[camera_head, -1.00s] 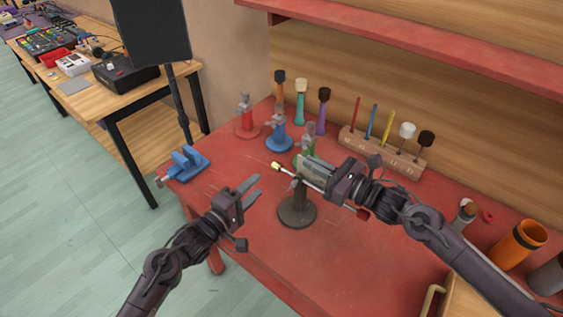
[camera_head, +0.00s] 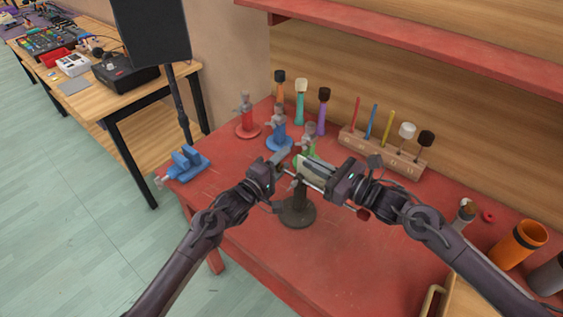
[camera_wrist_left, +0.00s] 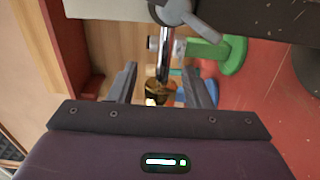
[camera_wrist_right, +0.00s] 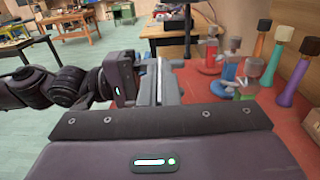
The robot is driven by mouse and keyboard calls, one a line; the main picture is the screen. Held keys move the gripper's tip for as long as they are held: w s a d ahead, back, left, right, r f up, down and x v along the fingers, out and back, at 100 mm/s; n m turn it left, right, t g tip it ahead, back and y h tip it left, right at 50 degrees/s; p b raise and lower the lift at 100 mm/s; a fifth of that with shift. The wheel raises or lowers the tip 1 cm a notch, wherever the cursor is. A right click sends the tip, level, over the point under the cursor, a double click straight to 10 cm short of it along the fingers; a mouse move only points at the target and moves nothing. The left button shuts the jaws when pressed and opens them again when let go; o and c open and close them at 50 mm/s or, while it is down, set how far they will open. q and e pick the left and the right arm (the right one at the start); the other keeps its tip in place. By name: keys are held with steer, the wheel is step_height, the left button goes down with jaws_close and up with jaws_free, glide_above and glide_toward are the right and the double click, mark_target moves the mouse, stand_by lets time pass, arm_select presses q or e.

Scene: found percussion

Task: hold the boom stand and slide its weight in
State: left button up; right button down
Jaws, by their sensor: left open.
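The boom stand (camera_head: 297,212) stands upright on the red bench, with a dark round base, a dark post and a thin metal boom. The boom carries a red end piece (camera_head: 363,214) at its right. Its brass weight (camera_wrist_left: 157,88) shows between the fingers of my left gripper (camera_wrist_left: 168,80) in the left wrist view. The left gripper (camera_head: 279,166) is open around that end of the boom; contact cannot be told. My right gripper (camera_head: 314,170) is at the stand's top and appears shut on it; its fingers (camera_wrist_right: 158,85) are close together, and the grip is partly hidden.
Red, blue and green clamp stands (camera_head: 246,118) (camera_head: 279,132) stand just behind the boom stand. Coloured mallets (camera_head: 301,104), a wooden block of sticks (camera_head: 385,152) and an orange cup (camera_head: 516,246) are farther back and right. A blue vise (camera_head: 187,163) sits at the left edge.

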arm_select(q)
steer(key=shift+c, duration=0.4)
jaws_close()
steer(key=shift+s+d, duration=0.4)
steer(key=shift+d, duration=0.2)
steer(key=shift+s+d, duration=0.4)
steer(key=shift+d, duration=0.2)
steer(key=shift+o, duration=0.4)
jaws_free()
steer(key=shift+a, duration=0.1)
steer(key=shift+a, duration=0.1)
steer(key=v, duration=1.2)
steer(key=shift+f, duration=0.1)
arm_select(e)
steer(key=c, duration=2.1)
jaws_free()
